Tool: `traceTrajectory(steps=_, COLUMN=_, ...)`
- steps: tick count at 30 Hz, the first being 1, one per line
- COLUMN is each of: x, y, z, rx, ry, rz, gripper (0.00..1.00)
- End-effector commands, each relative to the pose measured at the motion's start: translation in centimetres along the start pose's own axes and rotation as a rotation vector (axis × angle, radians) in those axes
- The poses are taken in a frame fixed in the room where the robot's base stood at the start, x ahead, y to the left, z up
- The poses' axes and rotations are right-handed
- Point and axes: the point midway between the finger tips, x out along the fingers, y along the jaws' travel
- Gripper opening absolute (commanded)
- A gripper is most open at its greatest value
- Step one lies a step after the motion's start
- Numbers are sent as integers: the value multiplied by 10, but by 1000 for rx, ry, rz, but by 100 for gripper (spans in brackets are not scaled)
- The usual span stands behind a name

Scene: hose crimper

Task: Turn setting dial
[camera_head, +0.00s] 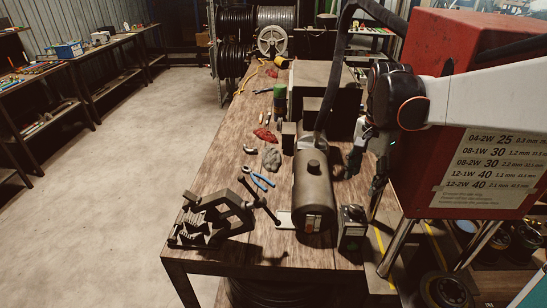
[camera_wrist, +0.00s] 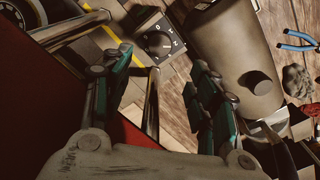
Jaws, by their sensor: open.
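The setting dial (camera_wrist: 158,42) is a round dark knob with white marks and numbers on its face, on a small black box. In the head view the box (camera_head: 352,228) stands near the table's front right corner, beside the grey cylinder; the dial face is hard to make out there. My gripper (camera_head: 364,188) hangs above and behind the box, pointing down. In the wrist view my gripper (camera_wrist: 160,62) has its teal-padded fingers spread apart with nothing between them. The dial shows beyond the gap between the fingertips, apart from both.
The grey cylinder (camera_head: 315,190) with a dark knob on top lies left of the box. A red cabinet (camera_head: 455,100) stands close at right. Wooden table (camera_head: 215,165) has bare patches at left.

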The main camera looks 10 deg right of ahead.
Motion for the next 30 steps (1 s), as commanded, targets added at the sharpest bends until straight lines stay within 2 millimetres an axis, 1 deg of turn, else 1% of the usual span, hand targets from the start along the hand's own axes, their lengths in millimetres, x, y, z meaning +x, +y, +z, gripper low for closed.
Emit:
traceTrajectory(steps=1, x=13, y=-1, z=-1, rx=0, ry=0, rz=0, gripper=54)
traceTrajectory(steps=9, x=66, y=-1, z=0, rx=-2, ry=0, rz=0, gripper=54)
traceTrajectory(steps=15, x=95, y=0, z=0, rx=-2, ry=0, rz=0, gripper=54)
traceTrajectory(steps=21, x=108, y=0, z=0, rx=-3, ry=0, rz=0, gripper=54)
traceTrajectory(steps=30, x=108, y=0, z=0, rx=-3, ry=0, rz=0, gripper=54)
